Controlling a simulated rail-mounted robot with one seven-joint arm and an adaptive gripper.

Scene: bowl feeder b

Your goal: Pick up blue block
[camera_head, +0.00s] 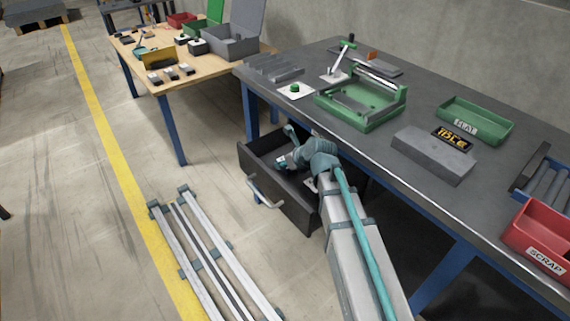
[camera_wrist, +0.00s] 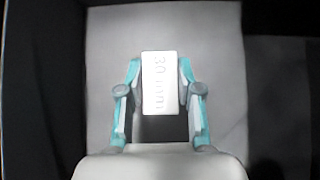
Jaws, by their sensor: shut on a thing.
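My gripper (camera_wrist: 160,88) is shut on a pale grey block (camera_wrist: 160,82) marked "30 mm", with one teal and grey finger on each of its long sides. The block shows its marked face to the camera and looks pale, not blue. In the head view my arm reaches into an open dark drawer (camera_head: 298,212) under the grey workbench. The gripper is mostly hidden there by my own arm and the drawer walls, and the held block cannot be made out. I see no block that is clearly blue in either view.
The grey workbench (camera_head: 395,88) carries a green fixture (camera_head: 358,121), a green tray (camera_head: 452,125), a grey slab (camera_head: 433,153) and a red scrap bin (camera_head: 540,238). A wooden table (camera_head: 196,77) with small bins stands behind left. Metal rails (camera_head: 207,252) lie left of the drawer.

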